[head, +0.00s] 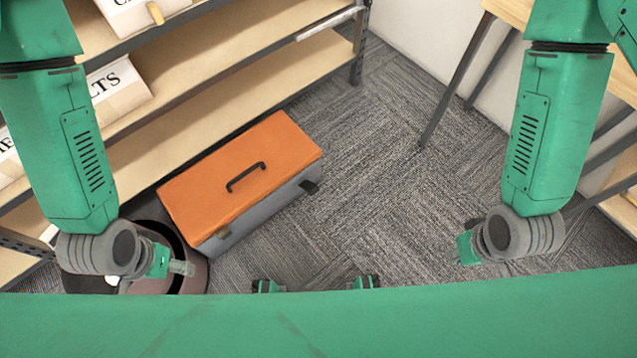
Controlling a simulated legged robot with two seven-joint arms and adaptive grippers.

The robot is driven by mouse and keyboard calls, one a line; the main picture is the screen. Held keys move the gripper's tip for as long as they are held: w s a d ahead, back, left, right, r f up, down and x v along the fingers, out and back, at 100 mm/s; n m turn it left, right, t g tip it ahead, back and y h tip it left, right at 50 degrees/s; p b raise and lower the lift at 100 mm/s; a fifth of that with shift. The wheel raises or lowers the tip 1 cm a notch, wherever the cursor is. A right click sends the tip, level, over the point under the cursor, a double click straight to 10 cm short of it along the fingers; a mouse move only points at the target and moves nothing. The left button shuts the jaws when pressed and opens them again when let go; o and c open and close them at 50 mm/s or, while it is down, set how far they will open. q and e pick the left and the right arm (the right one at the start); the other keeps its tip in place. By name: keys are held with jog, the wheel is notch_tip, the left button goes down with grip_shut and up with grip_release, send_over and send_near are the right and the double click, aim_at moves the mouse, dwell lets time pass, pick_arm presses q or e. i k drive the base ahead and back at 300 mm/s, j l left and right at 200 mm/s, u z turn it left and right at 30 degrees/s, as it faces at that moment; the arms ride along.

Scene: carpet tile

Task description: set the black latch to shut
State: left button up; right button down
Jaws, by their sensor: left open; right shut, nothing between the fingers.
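A toolbox (215,190) with an orange lid and grey body stands on the carpet beside the shelf. Its lid is down, with a black handle on top. A small black latch (310,186) sticks out at the right end of its front side. A brownish latch (222,232) is near the left end of that side. My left gripper (182,268) is open and empty, left of and nearer than the toolbox. My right gripper (462,252) is shut and empty, well to the right of the toolbox. Neither touches it.
A round brown bin (196,276) stands below my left gripper, close to the toolbox. A wooden shelf (230,100) with labelled boxes runs behind the toolbox. A desk with dark metal legs (455,90) is at the right. The carpet (370,190) between is clear.

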aim_at(312, 188)
jog(key=l+u, duration=0.1)
jog(key=u, duration=0.4)
jog(key=i+l+u, duration=0.2)
jog(key=l, duration=0.15)
jog(key=i+l+u, duration=0.2)
jog(key=l, duration=0.2)
jog(key=l+u, duration=0.2)
jog(key=l, duration=0.15)
jog(key=i+l+u, duration=0.2)
jog(key=l, duration=1)
jog(key=i, duration=0.05)
